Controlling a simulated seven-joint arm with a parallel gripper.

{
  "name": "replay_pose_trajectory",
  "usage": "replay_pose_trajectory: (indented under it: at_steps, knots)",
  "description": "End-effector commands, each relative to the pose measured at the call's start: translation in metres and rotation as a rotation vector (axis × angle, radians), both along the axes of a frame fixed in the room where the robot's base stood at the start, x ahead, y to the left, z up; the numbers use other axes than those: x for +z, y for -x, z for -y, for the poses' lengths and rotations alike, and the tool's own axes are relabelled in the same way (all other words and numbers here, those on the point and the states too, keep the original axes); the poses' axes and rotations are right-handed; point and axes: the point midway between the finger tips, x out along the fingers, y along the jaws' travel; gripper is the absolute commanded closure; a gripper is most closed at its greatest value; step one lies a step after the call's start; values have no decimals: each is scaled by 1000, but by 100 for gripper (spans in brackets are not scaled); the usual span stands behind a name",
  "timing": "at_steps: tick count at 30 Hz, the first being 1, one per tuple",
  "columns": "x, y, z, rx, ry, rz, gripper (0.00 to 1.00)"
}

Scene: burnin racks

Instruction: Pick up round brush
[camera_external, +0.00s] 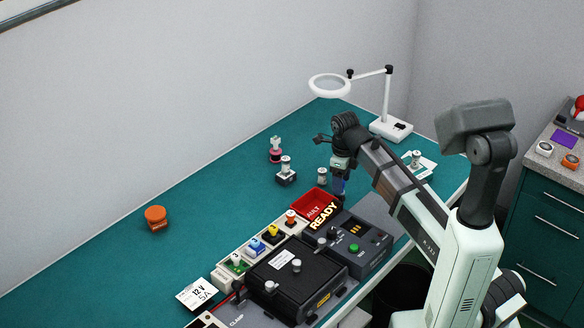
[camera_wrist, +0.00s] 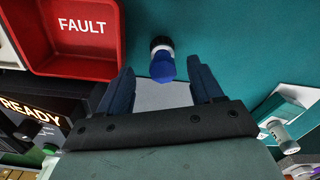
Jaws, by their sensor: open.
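A small round piece (camera_wrist: 162,66) with a blue end, a white band and a black end shows in the wrist view; it may be the round brush, but no bristles can be made out. My gripper (camera_wrist: 161,75) is open, with its two dark blue fingers on either side of this piece in the picture. I cannot tell how far above it the fingers are, and nothing is held. In the external view, my gripper (camera_external: 341,186) hangs over the teal bench beside the red tray. A small pale cylinder (camera_external: 322,176) stands just left of it; I cannot tell if it is the same piece.
The red FAULT tray (camera_wrist: 80,68) lies close on the left, with the black READY unit (camera_external: 365,240) in front. An orange piece (camera_external: 155,217) sits on otherwise clear bench at left. A magnifier lamp (camera_external: 388,128) stands behind.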

Motion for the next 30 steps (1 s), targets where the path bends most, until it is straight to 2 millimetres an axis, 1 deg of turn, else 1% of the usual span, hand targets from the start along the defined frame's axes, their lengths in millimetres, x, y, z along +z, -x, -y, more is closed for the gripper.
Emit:
replay_pose_trajectory:
  at_steps: [5,13,16,22,23,30]
  knots:
    - [-14,-2,-1,0,0,-1,34]
    - [-44,-5,-1,0,0,-1,34]
    - [-49,-5,-1,0,0,0,34]
    - [-49,-5,-2,0,-1,0,34]
    - [-49,-5,-2,0,-1,0,35]
    - [-49,-5,-2,0,0,0,58]
